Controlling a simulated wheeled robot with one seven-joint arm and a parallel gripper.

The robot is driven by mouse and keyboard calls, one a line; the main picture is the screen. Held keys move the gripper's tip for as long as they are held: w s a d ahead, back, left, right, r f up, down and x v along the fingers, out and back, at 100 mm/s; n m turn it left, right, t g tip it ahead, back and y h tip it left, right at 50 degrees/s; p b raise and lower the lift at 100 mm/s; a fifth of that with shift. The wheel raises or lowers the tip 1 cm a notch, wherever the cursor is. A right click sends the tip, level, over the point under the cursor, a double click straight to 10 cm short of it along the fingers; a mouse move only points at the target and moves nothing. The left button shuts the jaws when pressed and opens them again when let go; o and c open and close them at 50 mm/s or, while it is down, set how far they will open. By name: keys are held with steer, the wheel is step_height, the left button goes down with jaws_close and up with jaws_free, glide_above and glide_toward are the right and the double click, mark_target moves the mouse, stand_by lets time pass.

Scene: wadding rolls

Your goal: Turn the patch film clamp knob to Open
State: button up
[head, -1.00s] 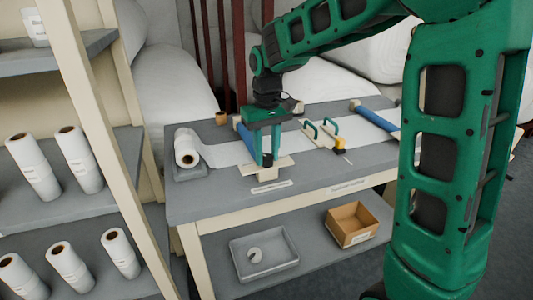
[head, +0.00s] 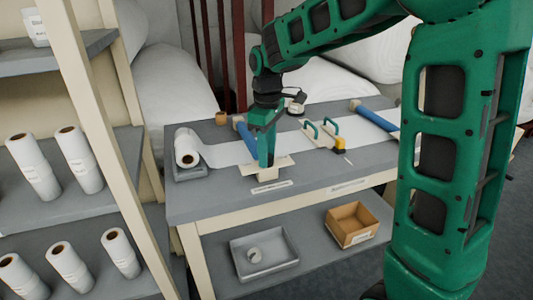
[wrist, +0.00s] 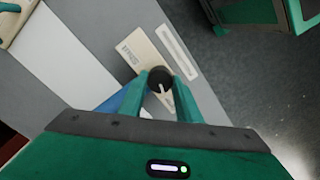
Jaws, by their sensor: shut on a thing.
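In the wrist view the knob (wrist: 160,77) is dark and round, with a pale pointer mark. My gripper's two green fingers (wrist: 162,86) are shut on its sides.
A white roll (head: 186,150) lies in a grey holder at the table's left. A board with green handles (head: 318,130) and a yellow block (head: 339,143) is to the right. A blue roller (head: 372,115) lies farther right. A shelf post (head: 85,110) stands at left.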

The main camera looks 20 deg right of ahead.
steer(key=shift+w+d+r, duration=0.1)
steer(key=shift+w+r, duration=0.05)
steer(key=shift+w, duration=0.05)
steer(key=o, duration=1.1)
steer(key=shift+c, duration=0.2)
steer(key=shift+s, duration=0.1)
step_height(320, 180, up, 11)
steer(key=shift+f, duration=0.2)
steer(key=s+d+f+m, duration=0.4)
steer(key=s+d+m, duration=0.3)
steer(key=s+d, duration=0.5)
steer(key=s+d+f+m, duration=0.2)
steer(key=s+f+m, duration=0.2)
steer(key=s, duration=0.5)
steer(key=s+d+f+m, duration=0.3)
steer(key=s+f+m, duration=0.1)
steer(key=s, duration=0.6)
steer(key=shift+s+d+f, duration=0.15)
steer(key=shift+d+f, duration=0.15)
